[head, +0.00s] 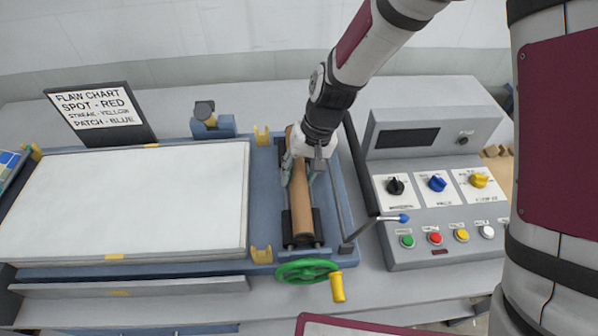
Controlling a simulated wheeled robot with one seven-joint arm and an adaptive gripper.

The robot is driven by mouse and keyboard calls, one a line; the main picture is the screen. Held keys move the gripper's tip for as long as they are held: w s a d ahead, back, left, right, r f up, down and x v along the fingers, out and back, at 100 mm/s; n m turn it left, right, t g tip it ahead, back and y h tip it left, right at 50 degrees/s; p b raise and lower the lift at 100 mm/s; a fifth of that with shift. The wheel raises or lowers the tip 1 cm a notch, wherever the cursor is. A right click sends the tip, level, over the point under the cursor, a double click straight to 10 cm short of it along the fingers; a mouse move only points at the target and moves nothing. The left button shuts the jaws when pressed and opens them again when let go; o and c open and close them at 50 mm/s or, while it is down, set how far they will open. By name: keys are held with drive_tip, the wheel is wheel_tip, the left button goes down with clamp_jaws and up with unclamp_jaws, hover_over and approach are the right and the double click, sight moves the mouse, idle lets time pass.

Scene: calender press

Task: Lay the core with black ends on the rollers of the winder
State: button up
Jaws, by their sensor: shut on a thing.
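A brown cardboard core (302,208) lies lengthwise in the winder (336,215), between the flat white sheet and the control box. Black parts flank its near end; I cannot tell whether they belong to the core or to the winder. My gripper (300,168) comes down from above and is shut on the core around its middle. The gripper hides part of the core's far half. The rollers under the core are mostly hidden, so I cannot tell whether the core rests fully on them.
A green handwheel (307,271) with a yellow handle is at the winder's front. A dark lever bar (360,170) runs along its right side, beside the control box (440,190). The white sheet (130,200) and a flaw chart sign (100,110) are left.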

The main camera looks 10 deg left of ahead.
drive_tip(key=shift+f, duration=0.6)
drive_tip(key=o, duration=1.3)
drive_tip(key=v, duration=1.2)
